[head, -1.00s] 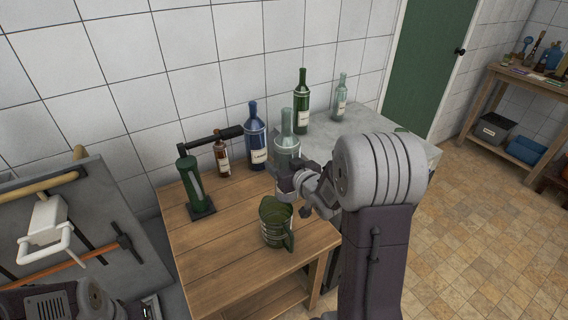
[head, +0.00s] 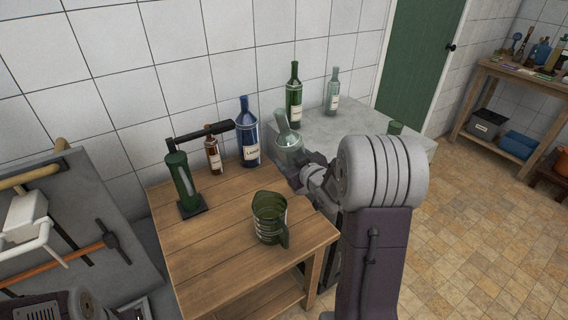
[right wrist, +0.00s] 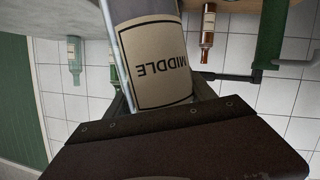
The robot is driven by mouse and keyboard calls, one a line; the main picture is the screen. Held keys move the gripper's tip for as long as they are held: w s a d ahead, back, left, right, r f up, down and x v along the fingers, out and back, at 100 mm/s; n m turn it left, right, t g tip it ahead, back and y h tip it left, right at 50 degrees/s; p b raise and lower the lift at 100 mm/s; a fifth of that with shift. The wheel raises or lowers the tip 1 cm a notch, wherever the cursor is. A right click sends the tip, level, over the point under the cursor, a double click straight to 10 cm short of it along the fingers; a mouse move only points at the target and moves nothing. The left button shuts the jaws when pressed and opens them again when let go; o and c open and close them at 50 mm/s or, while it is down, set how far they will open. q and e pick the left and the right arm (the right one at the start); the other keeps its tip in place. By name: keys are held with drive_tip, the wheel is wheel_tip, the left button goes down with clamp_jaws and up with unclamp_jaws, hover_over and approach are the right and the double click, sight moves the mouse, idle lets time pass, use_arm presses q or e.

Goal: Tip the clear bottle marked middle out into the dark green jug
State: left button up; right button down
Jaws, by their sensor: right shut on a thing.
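The clear bottle marked middle (head: 288,143) is in my right gripper (head: 298,172), off the table and behind the jug in the head view. Its neck leans to the left. In the right wrist view its label (right wrist: 160,65) reads MIDDLE upside down, and the bottle (right wrist: 131,10) sits between the fingers of my right gripper (right wrist: 163,100). The dark green jug (head: 268,220) stands upright on the wooden table, its handle toward the lower right. The bottle is apart from the jug. My left gripper is out of view.
The wooden table (head: 205,262) also bears a green lever device (head: 183,183), a small brown bottle (head: 213,152) and a blue bottle (head: 248,135). A green bottle (head: 294,97) and a pale bottle (head: 332,92) stand on the grey surface (head: 345,128) behind. The front of the table is clear.

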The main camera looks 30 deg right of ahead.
drive_tip(key=shift+d+n+h+b, duration=0.4)
drive_tip(key=shift+d+n+b, duration=0.15)
drive_tip(key=shift+d, duration=0.6)
drive_tip(key=d+f+n+t+h+b, duration=0.2)
drive_tip(key=d+f+n+b, duration=0.5)
drive_tip(key=b, duration=1.8)
drive_tip(key=d+n+h, duration=0.1)
drive_tip(key=d+n, duration=0.2)
drive_tip(key=shift+h, duration=0.3)
drive_tip(key=shift+s+n, duration=0.1)
drive_tip(key=shift+n, duration=0.15)
drive_tip(key=b, duration=0.1)
drive_tip(key=n+b, duration=0.1)
drive_tip(key=b, duration=0.1)
drive_tip(key=shift+s+f+t, duration=0.1)
drive_tip(key=shift+f+t, duration=0.15)
drive_tip(key=shift+t, duration=0.15)
